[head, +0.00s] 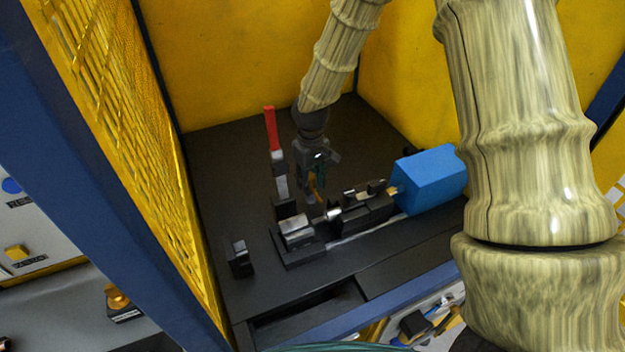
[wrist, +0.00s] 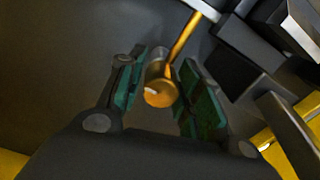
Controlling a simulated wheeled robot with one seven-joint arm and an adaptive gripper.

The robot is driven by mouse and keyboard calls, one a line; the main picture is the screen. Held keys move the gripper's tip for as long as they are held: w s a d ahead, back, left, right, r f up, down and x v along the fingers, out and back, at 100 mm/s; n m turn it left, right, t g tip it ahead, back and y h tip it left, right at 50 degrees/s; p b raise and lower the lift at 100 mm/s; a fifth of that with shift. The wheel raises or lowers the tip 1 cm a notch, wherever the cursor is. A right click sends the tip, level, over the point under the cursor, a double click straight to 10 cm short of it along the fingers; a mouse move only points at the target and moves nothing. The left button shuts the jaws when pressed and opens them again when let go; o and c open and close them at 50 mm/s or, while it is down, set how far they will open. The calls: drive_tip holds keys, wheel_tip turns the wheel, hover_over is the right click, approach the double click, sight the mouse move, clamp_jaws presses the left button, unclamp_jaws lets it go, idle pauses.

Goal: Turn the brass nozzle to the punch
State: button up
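The brass nozzle (wrist: 161,92) shows in the wrist view as a golden cup-like end on a thin golden tube (wrist: 187,38) that runs up toward a bright metal part. My gripper (wrist: 160,88) has its two green-padded fingers on either side of the nozzle, with narrow gaps visible, so it looks open. In the head view my gripper (head: 316,188) points down just behind the bench machine, and a bit of the golden tube (head: 313,187) shows beside it. I cannot tell for sure which part is the punch; a silver block (head: 296,229) sits at the machine's left end.
The dark machine (head: 365,212) lies along the bench with a blue box (head: 430,180) at its right. An upright lever with a red handle (head: 270,128) stands left of my gripper. A small black block (head: 240,259) is at the front left. Yellow walls enclose the bench.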

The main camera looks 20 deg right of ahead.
sight(311, 175)
drive_tip(key=shift+o, duration=0.7)
drive_tip(key=shift+r, duration=0.1)
wheel_tip(311, 175, up, 12)
idle(0.7)
